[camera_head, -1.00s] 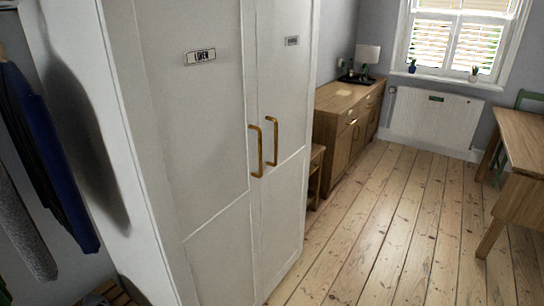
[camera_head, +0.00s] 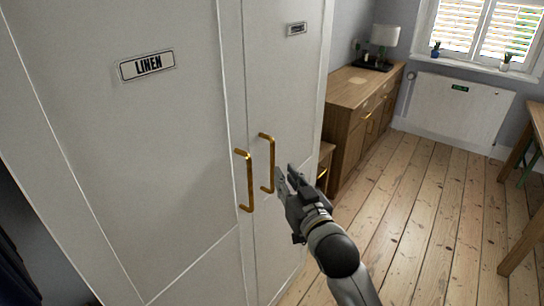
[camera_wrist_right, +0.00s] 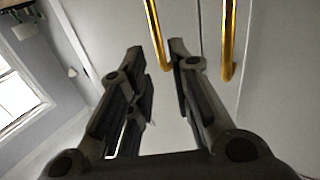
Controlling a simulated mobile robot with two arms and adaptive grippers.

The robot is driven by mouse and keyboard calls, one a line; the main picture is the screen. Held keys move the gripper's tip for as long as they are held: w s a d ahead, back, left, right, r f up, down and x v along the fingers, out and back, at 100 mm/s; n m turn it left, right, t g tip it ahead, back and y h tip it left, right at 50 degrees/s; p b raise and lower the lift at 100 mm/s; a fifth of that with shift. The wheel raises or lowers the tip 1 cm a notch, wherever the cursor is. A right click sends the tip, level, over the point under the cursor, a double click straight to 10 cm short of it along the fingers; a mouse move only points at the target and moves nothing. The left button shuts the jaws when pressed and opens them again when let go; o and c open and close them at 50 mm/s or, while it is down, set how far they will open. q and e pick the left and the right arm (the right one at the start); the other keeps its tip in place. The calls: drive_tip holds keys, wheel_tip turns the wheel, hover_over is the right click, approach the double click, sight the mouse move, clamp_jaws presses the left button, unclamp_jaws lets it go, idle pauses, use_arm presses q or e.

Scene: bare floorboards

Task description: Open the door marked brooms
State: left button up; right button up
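A tall white cupboard has two doors side by side. The left door (camera_head: 140,150) carries a plate reading LINEN (camera_head: 146,65). The right door (camera_head: 285,95) carries a small plate (camera_head: 296,29) whose lettering I cannot read. Each door has a vertical brass handle, the left one (camera_head: 249,182) and the right one (camera_head: 271,165), close together at the seam. Both doors look shut. My right gripper (camera_head: 284,178) is open and empty, just right of the right handle. In the right wrist view its spread fingers (camera_wrist_right: 160,62) point towards one handle (camera_wrist_right: 155,35). My left gripper is not in view.
A wooden sideboard (camera_head: 345,120) with a lamp (camera_head: 385,36) stands beyond the cupboard. A wooden table (camera_head: 538,125) is at the right edge. A radiator (camera_head: 458,110) hangs under the window. Bare floorboards (camera_head: 420,215) between them are free.

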sight(273, 158)
drive_tip(key=p+x, duration=0.1)
drive_tip(key=x, duration=0.8)
drive_tip(key=shift+w+f, duration=0.2)
drive_tip(key=shift+w, duration=0.05)
drive_tip(key=shift+w+a, duration=0.2)
drive_tip(key=shift+w, duration=0.2)
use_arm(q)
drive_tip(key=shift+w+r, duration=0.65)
use_arm(e)
drive_tip(key=shift+w, duration=0.1)
clamp_jaws()
